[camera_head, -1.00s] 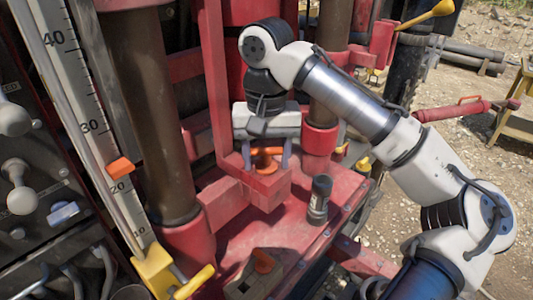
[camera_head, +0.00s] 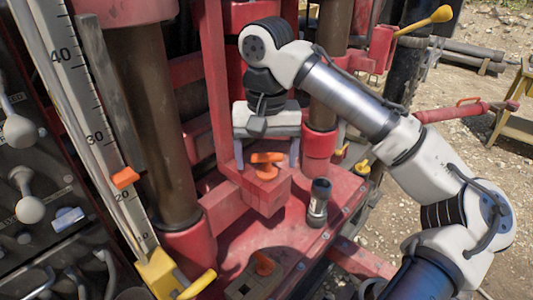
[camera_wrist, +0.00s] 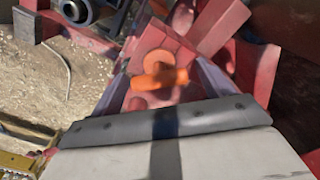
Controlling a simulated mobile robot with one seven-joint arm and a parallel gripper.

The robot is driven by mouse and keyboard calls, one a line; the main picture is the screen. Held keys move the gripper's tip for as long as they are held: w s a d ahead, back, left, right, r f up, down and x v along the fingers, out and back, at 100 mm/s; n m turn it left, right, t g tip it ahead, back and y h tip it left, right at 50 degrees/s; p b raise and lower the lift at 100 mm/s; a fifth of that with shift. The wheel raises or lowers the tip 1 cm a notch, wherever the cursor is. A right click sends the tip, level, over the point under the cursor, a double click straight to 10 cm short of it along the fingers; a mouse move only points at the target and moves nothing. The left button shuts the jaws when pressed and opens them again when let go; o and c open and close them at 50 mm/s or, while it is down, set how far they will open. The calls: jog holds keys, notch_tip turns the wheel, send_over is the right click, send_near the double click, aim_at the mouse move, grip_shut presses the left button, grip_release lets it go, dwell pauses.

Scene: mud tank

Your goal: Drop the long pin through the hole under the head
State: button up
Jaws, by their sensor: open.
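An orange pin with a crossbar handle (camera_head: 267,158) stands at the top of the red block (camera_head: 268,200) below the press head. Its shaft below the handle is hidden in the block, so I cannot tell its depth. My gripper (camera_head: 266,160) is open, with one finger on each side of the handle and a gap to each. In the wrist view the orange handle (camera_wrist: 160,79) lies between the spread fingers, over the red block (camera_wrist: 165,45).
A dark cylinder with a clear band (camera_head: 318,202) stands on the red deck (camera_head: 300,243), right of the block. Thick brown columns (camera_head: 150,120) and red uprights flank my gripper. A gauge with an orange marker (camera_head: 125,178) and a lever panel (camera_head: 30,180) are at left.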

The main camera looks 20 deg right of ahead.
notch_tip(320, 180, up, 12)
dwell(0.4)
dwell(0.3)
